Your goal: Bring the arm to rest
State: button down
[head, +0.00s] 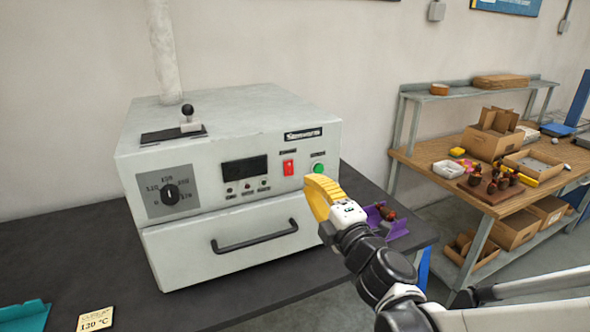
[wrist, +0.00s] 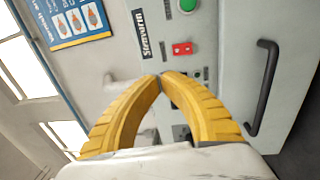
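My gripper (head: 316,184) is in front of the right side of the oven's control panel in the head view, just below the green button (head: 318,169). Whether it touches the panel cannot be told. In the wrist view its two yellow fingers (wrist: 160,77) meet at the tips, with nothing seen between them. The grey-white oven (head: 228,238) stands on the dark table, its drawer shut. The red switch (head: 288,168) is left of the green button; it also shows in the wrist view (wrist: 182,48). The dial (head: 170,194) is at the panel's left.
A purple holder (head: 397,229) with a reddish-brown part lies right of the oven, behind my arm. A "120 °C" card (head: 95,319) and a teal tray (head: 24,316) lie front left. A wooden workbench (head: 428,160) with boxes stands at right. The drawer handle (head: 254,237) sticks out.

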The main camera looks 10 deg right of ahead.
jog(key=shift+s, duration=0.15)
jog(key=s+d+f+m+g+h, duration=0.3)
jog(key=s+d+m+g+h, duration=0.15)
jog(key=d+m+h, duration=0.65)
jog(key=s+a+f+m+g+y, duration=0.1)
jog(key=s+f+m+g+y, duration=0.1)
jog(key=s+f+m, duration=0.3)
jog(key=s+a+f+m+g+y, duration=0.1)
jog(key=s+f+m+g+y, duration=0.2)
jog(key=s, duration=0.8)
notch_tip(320, 180, down, 2)
jog(key=m+g, duration=0.2)
jog(key=shift+s+a+m, duration=0.2)
jog(key=shift+s+m, duration=0.1)
jog(key=shift+s, duration=0.05)
